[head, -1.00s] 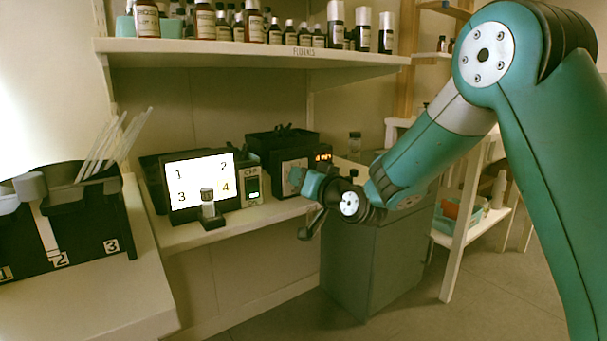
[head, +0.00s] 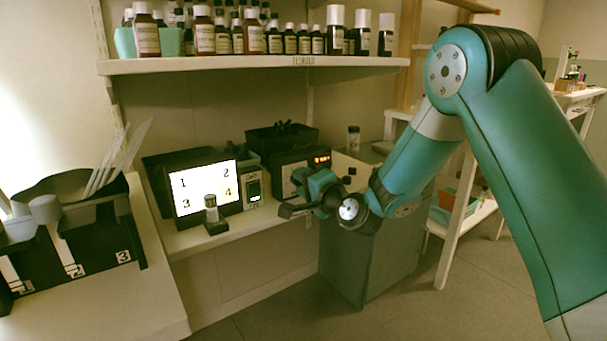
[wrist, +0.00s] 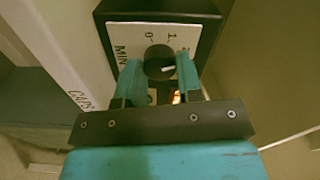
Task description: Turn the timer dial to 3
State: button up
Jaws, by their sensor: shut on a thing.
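The timer is a black box with a pale front panel (wrist: 140,40); in the head view it stands on the counter with a lit orange display (head: 321,159). Its round black dial (wrist: 158,58) shows in the wrist view, with a short white mark on its right side. The panel reads "MIN", "0" and "1"; a further figure at the right is partly hidden by a finger. My gripper (wrist: 158,75) has its two teal fingers on either side of the dial, shut on it. In the head view my gripper (head: 303,190) hides the dial.
Left of the timer are a lit screen (head: 204,187) numbered 1 to 4, a small device with a green display (head: 253,189) and a small vial on a stand (head: 213,214). A bottle shelf (head: 250,66) runs above. A grey cabinet (head: 350,260) stands below my wrist.

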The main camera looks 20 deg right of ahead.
jog(key=m+p, duration=0.3)
jog(key=m, duration=0.2)
jog(key=shift+m, duration=0.3)
jog(key=shift+f+m+p, duration=0.1)
jog(key=shift+m+p, duration=1.2)
jog(key=shift+m, duration=0.5)
jog(key=o, duration=0.9)
jog(key=shift+s, duration=0.1)
